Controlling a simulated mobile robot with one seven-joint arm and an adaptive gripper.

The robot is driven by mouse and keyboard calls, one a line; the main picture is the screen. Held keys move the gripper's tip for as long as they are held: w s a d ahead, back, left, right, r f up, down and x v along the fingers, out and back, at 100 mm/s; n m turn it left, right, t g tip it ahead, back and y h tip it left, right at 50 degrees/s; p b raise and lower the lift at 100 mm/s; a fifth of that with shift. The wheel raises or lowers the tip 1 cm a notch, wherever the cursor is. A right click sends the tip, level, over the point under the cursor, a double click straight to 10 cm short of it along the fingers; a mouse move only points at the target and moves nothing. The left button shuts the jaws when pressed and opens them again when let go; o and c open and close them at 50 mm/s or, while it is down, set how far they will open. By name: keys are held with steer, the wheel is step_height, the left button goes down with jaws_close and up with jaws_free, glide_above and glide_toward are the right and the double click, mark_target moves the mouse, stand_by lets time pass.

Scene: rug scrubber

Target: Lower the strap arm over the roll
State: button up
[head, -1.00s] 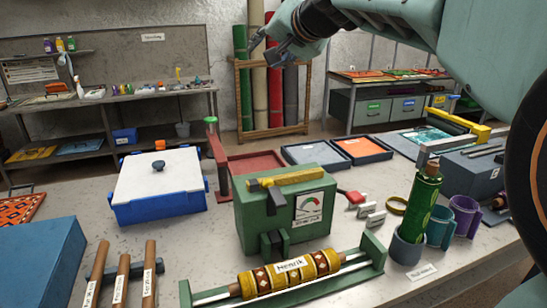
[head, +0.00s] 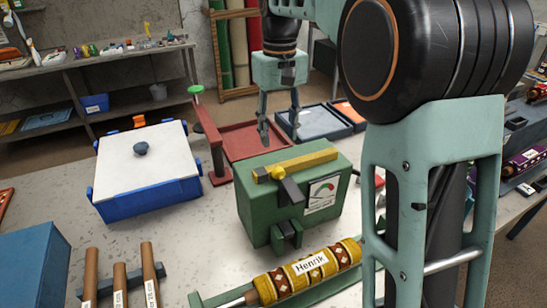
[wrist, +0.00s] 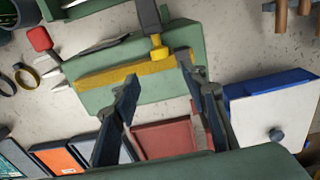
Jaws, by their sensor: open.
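A patterned yellow and brown roll (head: 305,272) labelled "Henrik" lies in a long green cradle (head: 215,299) at the front, its right end hidden by my arm. Behind it stands a green box (head: 262,208) with a dial. A yellow bar (head: 305,163) lies along its top, joined to a dark bracket (head: 292,190) on the front. I cannot tell for sure whether this bar is the strap arm. My gripper (head: 279,136) is open and empty, pointing down behind the box. In the wrist view, the yellow bar (wrist: 110,77) runs across near my open fingertips (wrist: 158,69); contact is unclear.
A red arm on a post (head: 207,128) with a green knob stands left of my gripper. A red tray (head: 240,143) lies behind the box. A blue bin (head: 150,205) with a white lid is left. Several brown rods (head: 120,285) lie front left.

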mark_target(278, 168)
step_height(278, 168, down, 11)
steer(key=shift+s+r, duration=0.1)
steer(key=shift+r, duration=0.1)
stand_by(0.3)
jaws_close()
